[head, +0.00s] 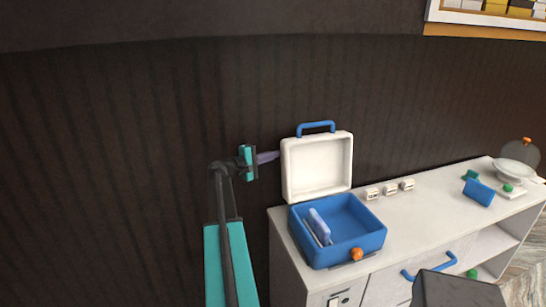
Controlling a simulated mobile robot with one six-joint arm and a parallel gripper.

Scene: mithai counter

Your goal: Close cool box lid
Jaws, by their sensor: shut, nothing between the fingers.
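The cool box (359,244) is a blue open-topped box on the left end of the white counter, with an orange knob on its front. Its white lid (317,168) stands open and upright at the back, with a blue handle (316,127) on its top edge. Some light blue and white items (319,227) lie inside the box at the left. My gripper (270,157) is shut and empty, with its purple fingers pointing right close to the lid's left edge. Whether the fingertips touch the lid or pass behind it, I cannot tell.
Several small white blocks (390,190) sit on the white counter (414,217) right of the lid. Farther right are a blue object (479,192) and a white scale with a pan (516,172). A dark ribbed wall (120,170) stands behind.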

